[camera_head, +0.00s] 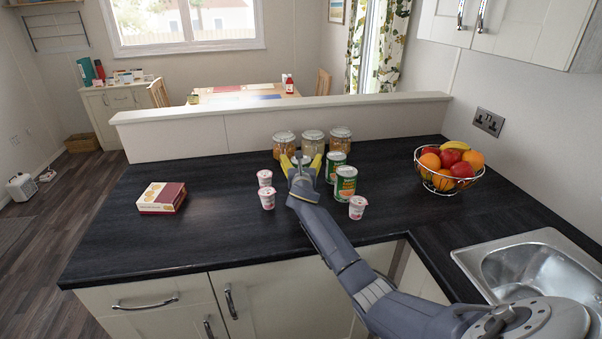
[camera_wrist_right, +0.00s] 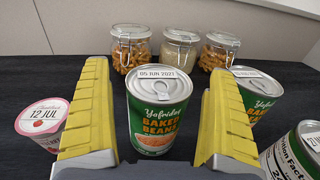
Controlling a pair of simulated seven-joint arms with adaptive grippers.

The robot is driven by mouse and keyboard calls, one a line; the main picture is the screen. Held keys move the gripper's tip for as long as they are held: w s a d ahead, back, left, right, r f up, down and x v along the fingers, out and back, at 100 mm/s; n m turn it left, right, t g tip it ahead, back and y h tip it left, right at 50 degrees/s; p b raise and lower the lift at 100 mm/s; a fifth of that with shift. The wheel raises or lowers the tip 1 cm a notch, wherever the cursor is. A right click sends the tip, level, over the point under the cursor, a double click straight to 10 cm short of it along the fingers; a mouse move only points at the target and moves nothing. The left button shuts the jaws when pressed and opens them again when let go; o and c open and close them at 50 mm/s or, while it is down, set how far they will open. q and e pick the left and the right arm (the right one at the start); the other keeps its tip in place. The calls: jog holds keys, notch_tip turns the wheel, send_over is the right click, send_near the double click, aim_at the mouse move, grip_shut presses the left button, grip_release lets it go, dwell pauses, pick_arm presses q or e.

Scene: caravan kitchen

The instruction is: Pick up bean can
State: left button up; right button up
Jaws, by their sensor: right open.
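A green baked beans can (camera_wrist_right: 160,112) with a silver lid stands upright between the yellow fingers of my right gripper (camera_wrist_right: 160,120) in the right wrist view. The fingers are open, with gaps visible on both sides of the can. In the head view my right gripper (camera_head: 301,166) reaches over the counter and mostly hides this can. Two more green cans stand to its right, one farther back (camera_head: 336,166) and one nearer (camera_head: 345,184). They also show at the right of the wrist view, the back one (camera_wrist_right: 258,92) and the near one (camera_wrist_right: 303,150). My left gripper is not in view.
Three glass jars (camera_head: 313,143) stand behind the gripper. Yoghurt cups stand to the left (camera_head: 267,198) and right (camera_head: 357,207). A small box (camera_head: 162,197) lies on the left of the dark counter (camera_head: 225,240). A fruit bowl (camera_head: 448,170) and sink (camera_head: 525,265) are right.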

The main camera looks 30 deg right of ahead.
jog(key=shift+w+d, duration=0.25)
jog(key=shift+w, duration=0.15)
jog(key=shift+r, duration=0.1)
jog(key=c, duration=1.7)
